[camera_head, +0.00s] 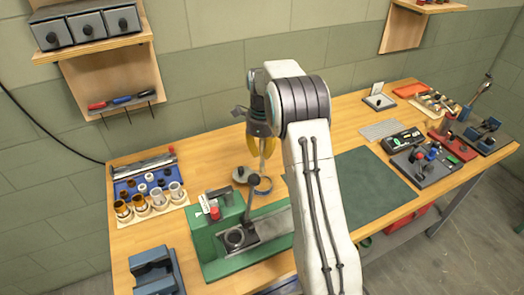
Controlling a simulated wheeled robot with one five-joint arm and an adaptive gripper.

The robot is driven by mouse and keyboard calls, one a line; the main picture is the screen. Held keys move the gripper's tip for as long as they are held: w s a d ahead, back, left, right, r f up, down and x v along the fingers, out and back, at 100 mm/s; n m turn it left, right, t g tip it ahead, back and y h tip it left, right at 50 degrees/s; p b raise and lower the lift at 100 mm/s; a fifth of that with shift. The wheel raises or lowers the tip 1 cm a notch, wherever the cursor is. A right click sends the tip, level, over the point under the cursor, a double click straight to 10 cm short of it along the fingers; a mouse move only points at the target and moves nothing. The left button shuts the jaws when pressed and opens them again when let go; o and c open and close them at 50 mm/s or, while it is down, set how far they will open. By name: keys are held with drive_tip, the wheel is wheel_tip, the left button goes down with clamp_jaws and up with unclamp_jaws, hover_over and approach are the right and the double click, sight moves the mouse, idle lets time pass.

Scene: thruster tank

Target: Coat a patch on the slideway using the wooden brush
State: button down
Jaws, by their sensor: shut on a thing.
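My gripper (262,146) has yellow fingers and hangs above the back middle of the bench, partly hidden by my own arm. It is shut on a thin pale upright thing, which looks like the wooden brush (263,164). The brush's lower end is over or in a small round ring-like dish (264,186); I cannot tell if they touch. The slideway (270,224) is a grey metal bed on a green machine base (208,262), in front of the dish. My arm hides its right end.
A small round pot (241,175) stands left of the dish. A dark lever with a ball top (252,179) rises from the machine. A tray of bottles and rings (150,191) is at left, a blue-grey block (154,271) at front left. A dark green mat (372,186) lies bare at right.

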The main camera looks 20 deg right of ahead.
sight(262, 161)
drive_tip(key=shift+f+b, duration=2.2)
drive_tip(key=shift+f, duration=0.65)
drive_tip(key=shift+f+b, duration=0.3)
drive_tip(key=shift+f, duration=0.25)
drive_tip(key=shift+r, duration=0.1)
idle(0.3)
drive_tip(key=shift+r+p, duration=2.9)
drive_tip(key=shift+r, duration=0.55)
